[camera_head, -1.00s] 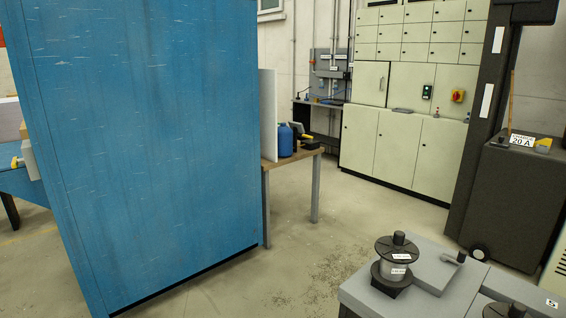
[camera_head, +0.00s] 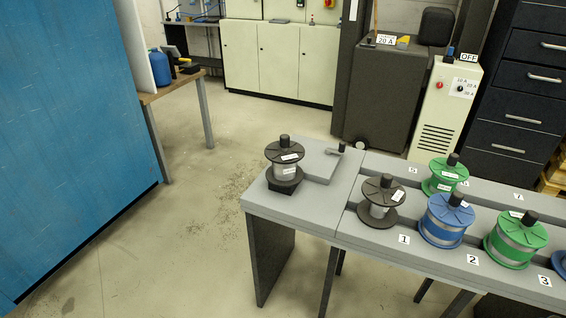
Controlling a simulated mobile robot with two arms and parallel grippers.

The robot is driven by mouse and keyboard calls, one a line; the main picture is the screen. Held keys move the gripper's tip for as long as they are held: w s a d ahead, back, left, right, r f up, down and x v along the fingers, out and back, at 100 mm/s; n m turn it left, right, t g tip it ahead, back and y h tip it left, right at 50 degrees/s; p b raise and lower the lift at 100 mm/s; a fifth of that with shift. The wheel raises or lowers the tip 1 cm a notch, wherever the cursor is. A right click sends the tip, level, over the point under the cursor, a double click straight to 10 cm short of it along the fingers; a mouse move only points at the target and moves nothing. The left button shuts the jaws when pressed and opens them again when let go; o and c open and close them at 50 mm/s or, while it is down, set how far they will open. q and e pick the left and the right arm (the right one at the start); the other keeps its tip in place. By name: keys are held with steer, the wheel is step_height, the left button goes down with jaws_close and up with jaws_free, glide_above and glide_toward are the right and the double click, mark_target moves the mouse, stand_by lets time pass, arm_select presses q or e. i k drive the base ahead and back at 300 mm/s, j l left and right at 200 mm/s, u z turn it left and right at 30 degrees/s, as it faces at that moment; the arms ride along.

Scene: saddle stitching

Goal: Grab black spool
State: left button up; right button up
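Two dark spools wound with grey wire stand upright on the grey bench (camera_head: 290,203). One black spool (camera_head: 285,163) sits on a dark square base at the bench's left end. The other black spool (camera_head: 381,203), slightly brownish, stands in the row behind the label 1. Both carry small white labels and a dark knob on top. Neither of my grippers is in view.
A blue spool (camera_head: 446,219) stands behind label 2 and a green spool (camera_head: 515,240) near label 3. Another green spool (camera_head: 444,176) stands behind them. A blue cabinet (camera_head: 70,130) fills the left. The floor (camera_head: 175,240) between is clear.

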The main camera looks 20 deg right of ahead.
mark_target(284, 154)
steer(key=z, duration=0.45)
steer(key=i+j+z, duration=0.15)
steer(key=z, duration=0.15)
steer(key=i+j+z, duration=0.1)
steer(key=j+z, duration=0.25)
steer(key=i+j+z, duration=0.1)
steer(key=j+z, duration=0.2)
steer(key=j, duration=0.1)
